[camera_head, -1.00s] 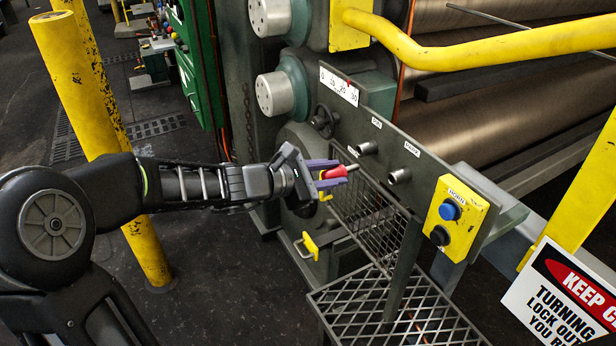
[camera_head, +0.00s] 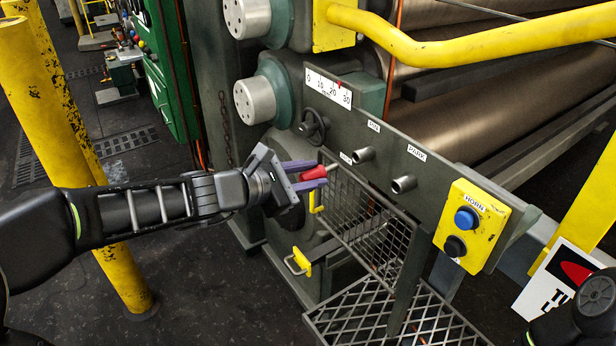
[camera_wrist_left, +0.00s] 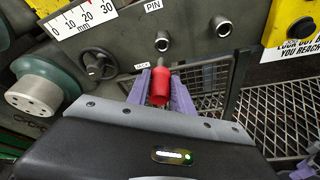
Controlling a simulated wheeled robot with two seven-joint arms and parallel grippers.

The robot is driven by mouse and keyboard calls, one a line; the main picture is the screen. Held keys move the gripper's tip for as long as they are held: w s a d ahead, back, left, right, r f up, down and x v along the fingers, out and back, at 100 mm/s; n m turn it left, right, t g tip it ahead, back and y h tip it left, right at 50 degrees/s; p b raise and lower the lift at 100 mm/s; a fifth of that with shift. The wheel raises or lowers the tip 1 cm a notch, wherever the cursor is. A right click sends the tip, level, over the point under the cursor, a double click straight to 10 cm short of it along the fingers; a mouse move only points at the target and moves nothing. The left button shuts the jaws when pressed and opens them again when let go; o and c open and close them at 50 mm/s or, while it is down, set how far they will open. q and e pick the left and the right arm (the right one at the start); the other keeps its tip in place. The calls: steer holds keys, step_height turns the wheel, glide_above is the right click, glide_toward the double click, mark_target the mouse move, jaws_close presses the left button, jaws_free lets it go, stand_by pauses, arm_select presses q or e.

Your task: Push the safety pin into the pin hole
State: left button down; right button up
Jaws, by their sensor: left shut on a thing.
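The safety pin (camera_head: 313,173) has a red handle and a thin metal tip. My left gripper (camera_head: 308,171), with purple fingers, is shut on the red handle. The tip points right toward the grey panel. The pin hole (camera_head: 363,154) is a short metal socket under a label reading PIN, right of the tip and apart from it in the head view. In the left wrist view, the red handle (camera_wrist_left: 161,85) sits between the purple fingers, with the socket (camera_wrist_left: 162,41) above it in the picture. Depth between tip and socket is hard to tell. My right gripper is not in view.
A second socket (camera_head: 404,184) under a PARK label is to the right. A yellow box with blue and black buttons (camera_head: 472,226) follows. A handwheel (camera_head: 313,126) is at left, a mesh guard (camera_head: 345,215) below. A yellow rail (camera_head: 450,50) runs above.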

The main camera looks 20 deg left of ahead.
arm_select(q)
steer(key=shift+w+d+b, duration=0.6)
steer(key=shift+w+d, duration=0.6)
steer(key=shift+w, duration=0.2)
steer(key=c, duration=1.7)
jaws_free()
steer(key=shift+c, duration=0.2)
jaws_close()
